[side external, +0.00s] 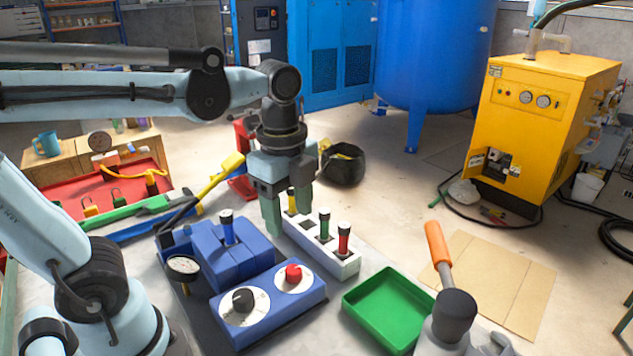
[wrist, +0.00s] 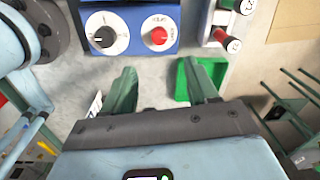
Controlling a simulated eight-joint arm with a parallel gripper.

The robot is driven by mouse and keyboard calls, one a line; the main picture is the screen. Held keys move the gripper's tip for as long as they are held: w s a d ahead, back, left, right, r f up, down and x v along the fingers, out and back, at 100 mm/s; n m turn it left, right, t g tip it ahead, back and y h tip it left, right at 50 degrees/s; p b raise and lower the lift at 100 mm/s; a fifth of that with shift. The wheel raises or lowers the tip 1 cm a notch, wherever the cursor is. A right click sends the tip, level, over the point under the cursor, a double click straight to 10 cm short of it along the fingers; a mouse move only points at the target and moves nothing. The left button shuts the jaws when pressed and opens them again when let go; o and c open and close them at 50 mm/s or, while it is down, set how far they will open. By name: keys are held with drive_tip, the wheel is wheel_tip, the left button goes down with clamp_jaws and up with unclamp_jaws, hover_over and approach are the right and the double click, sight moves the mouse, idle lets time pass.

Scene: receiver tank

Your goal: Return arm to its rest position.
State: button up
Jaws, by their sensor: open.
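My gripper (side external: 284,212) hangs from the arm, pointing down, over the far side of the workbench in the side view. It is near the blue block and the white rack, and its fingers partly cover the rack. In the wrist view my gripper (wrist: 160,72) shows two green fingers spread apart with bare grey surface between them, so it is open and empty. The arm is bent, with its upper link running level from the left. Whether the fingertips touch anything cannot be told from the side view.
A blue panel (side external: 260,318) carries a black knob (side external: 243,300) and a red knob (side external: 293,274). A white rack (side external: 347,265) holds several colored vials. A green tray (side external: 389,310), a gauge (side external: 183,268) and an orange-handled tool (side external: 438,246) are nearby. A yellow machine (side external: 540,120) stands behind.

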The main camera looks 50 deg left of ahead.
drive_tip(key=f+n+t, duration=0.1)
drive_tip(key=n+t, duration=0.1)
drive_tip(key=n, duration=0.3)
drive_tip(key=w+a+f+n+t, duration=0.1)
drive_tip(key=n+t, duration=0.1)
drive_tip(key=n, duration=0.3)
drive_tip(key=f+n+t, duration=0.1)
drive_tip(key=n+t, duration=0.1)
drive_tip(key=n, duration=0.3)
drive_tip(key=shift+w+a+f+n+t, duration=0.25)
drive_tip(key=shift+a+f+n+t, duration=0.15)
